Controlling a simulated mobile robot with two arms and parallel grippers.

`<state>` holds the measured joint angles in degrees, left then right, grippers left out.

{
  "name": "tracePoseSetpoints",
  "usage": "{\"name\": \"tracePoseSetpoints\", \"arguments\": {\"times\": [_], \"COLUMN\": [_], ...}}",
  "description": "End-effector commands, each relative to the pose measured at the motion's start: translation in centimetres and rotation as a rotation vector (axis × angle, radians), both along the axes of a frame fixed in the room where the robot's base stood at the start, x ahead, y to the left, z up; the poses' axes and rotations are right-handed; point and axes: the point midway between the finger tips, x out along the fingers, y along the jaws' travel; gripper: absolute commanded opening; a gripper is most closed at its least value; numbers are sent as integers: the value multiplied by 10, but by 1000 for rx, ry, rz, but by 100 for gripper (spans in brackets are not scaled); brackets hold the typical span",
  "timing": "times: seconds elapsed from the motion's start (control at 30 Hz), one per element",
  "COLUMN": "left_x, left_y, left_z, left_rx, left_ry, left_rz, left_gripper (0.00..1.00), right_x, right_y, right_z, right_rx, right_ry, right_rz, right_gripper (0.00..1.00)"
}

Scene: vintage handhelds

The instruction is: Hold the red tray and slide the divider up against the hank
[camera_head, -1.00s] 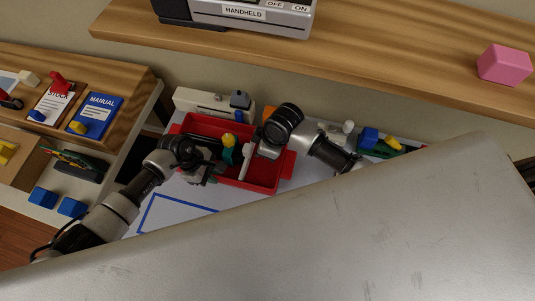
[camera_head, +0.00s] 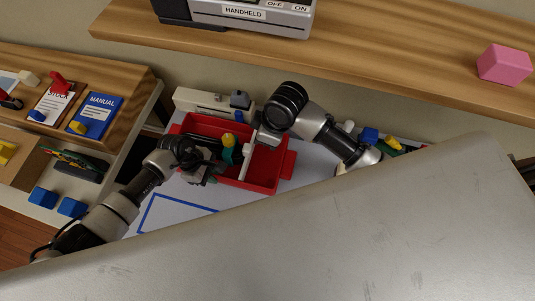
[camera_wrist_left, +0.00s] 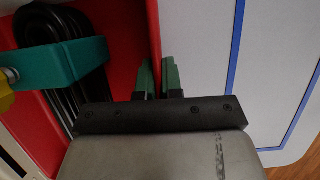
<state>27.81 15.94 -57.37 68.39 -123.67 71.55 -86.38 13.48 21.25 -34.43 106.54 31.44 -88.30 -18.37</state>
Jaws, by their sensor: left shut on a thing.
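The red tray (camera_head: 267,180) lies on the light worktop. Its red wall and floor (camera_wrist_left: 132,65) also show in the left wrist view. My left gripper (camera_wrist_left: 157,75) is shut on the tray's near wall; in the head view it (camera_head: 193,176) is at the tray's left front. The hank, a black looped cord (camera_wrist_left: 92,22) with a teal band, lies inside the tray, left of the divider. The white divider (camera_head: 246,163) stands across the tray, close to the teal band. My right gripper (camera_head: 264,137) is over the tray's back, at the divider's far end; its fingers are mostly hidden.
A whitish box (camera_head: 200,103) stands behind the tray. A blue outline (camera_head: 168,204) marks the worktop in front. Blue and yellow pieces (camera_head: 393,143) lie at the right. A large grey panel hides the foreground. A wooden shelf (camera_head: 370,50) runs above.

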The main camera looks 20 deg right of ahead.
Motion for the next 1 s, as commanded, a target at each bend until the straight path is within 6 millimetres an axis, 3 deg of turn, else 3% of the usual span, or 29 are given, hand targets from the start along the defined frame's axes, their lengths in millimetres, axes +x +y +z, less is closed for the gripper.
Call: {"name": "tracePoseSetpoints", "arguments": {"times": [0.27, 0.3, 0.47, 0.77, 1.0], "left_x": [1, 1, 0, 1, 9], "left_y": [0, 0, 0, 1, 13], "left_z": [1, 1, 0, 2, 33], "left_rx": [-2, -2, 0, 0, 0], "left_ry": [-1, -1, 0, -1, -5], "left_rz": [2, 2, 1, 0, 0], "left_gripper": [0, 12, 36, 36, 36], "right_x": [0, 0, 0, 0, 0], "right_y": [0, 0, 0, 0, 0], "right_z": [0, 0, 0, 0, 0], "right_rx": [0, -1, 0, 1, 1], "right_ry": [0, -1, -1, -1, -1], "right_rz": [0, 0, 0, 0, 0], "right_gripper": [0, 0, 0, 0, 0]}}
